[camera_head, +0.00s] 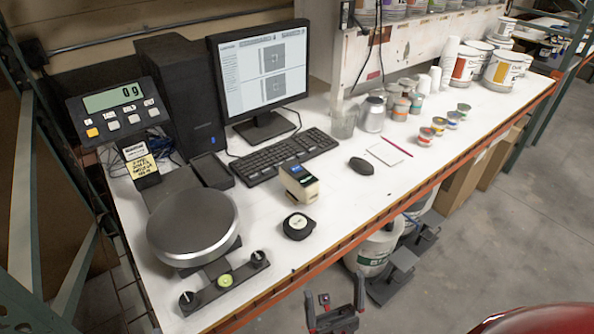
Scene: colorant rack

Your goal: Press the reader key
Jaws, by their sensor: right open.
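The reader (298,183) is a small cream and dark device with a lit blue screen, standing on the white bench (336,225) in front of the keyboard. Its key is too small to make out clearly. My right gripper (335,298) is open and empty at the bottom of the view, beyond the bench's front edge. It is well apart from the reader. My left gripper is not in view.
A black round puck (299,226) lies in front of the reader. A scale with a round grey plate (193,226) stands left. Paint containers (503,70) stand farther right.

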